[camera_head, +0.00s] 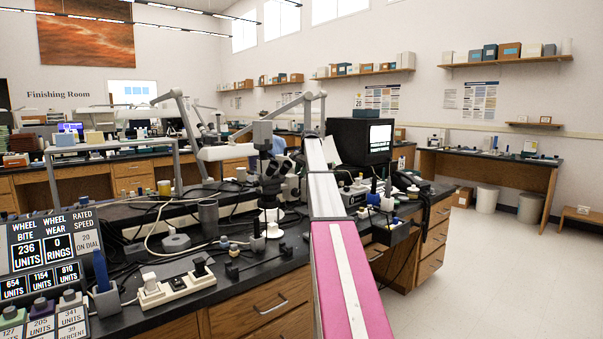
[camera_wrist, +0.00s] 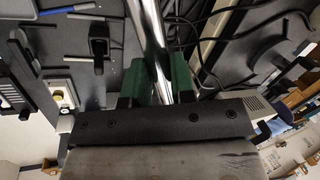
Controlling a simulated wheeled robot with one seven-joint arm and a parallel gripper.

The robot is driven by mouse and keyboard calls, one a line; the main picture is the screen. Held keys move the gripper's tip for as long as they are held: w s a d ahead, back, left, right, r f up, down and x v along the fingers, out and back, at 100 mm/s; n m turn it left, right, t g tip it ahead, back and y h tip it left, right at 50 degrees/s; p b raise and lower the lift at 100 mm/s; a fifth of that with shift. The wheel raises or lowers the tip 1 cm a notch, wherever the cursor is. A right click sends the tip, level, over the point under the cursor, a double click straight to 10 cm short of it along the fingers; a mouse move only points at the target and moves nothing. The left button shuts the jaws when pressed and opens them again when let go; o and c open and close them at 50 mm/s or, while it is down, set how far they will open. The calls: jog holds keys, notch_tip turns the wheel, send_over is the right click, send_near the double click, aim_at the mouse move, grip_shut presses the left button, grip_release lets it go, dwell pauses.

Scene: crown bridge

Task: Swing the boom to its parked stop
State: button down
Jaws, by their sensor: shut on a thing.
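In the wrist view my gripper (camera_wrist: 159,80) has its two green finger pads closed around a bright chrome bar (camera_wrist: 152,30), which looks like the boom. The bar runs from the top edge down between the pads. In the head view a microscope (camera_head: 270,178) stands over the near bench, just left of my arm. My arm hides part of that area, and I cannot make out the gripper or its hold on the bar there. I cannot pick out the parked stop for certain in either view.
The near black bench (camera_head: 236,290) is crowded with cables, a white strip with black plugs (camera_head: 175,287) and a counter display (camera_head: 45,255) at left. A black monitor (camera_head: 359,140) and a tray of small bottles (camera_head: 386,225) stand right of my arm.

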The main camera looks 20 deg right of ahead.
jog(key=w+a+m+h, duration=0.1)
jog(key=w+a+m, duration=0.2)
jog(key=w+m, duration=0.2)
jog(key=shift+m+t, duration=0.4)
dwell(0.3)
jog(key=shift+w+a+h, duration=0.15)
jog(key=shift+w+h, duration=0.05)
jog(key=shift+h, duration=0.1)
jog(key=c, duration=1)
grip_release()
jog(key=shift+o, duration=0.2)
jog(key=shift+s+r, duration=0.1)
jog(key=shift+r, duration=0.05)
jog(key=v, duration=1)
jog(key=shift+r, duration=0.25)
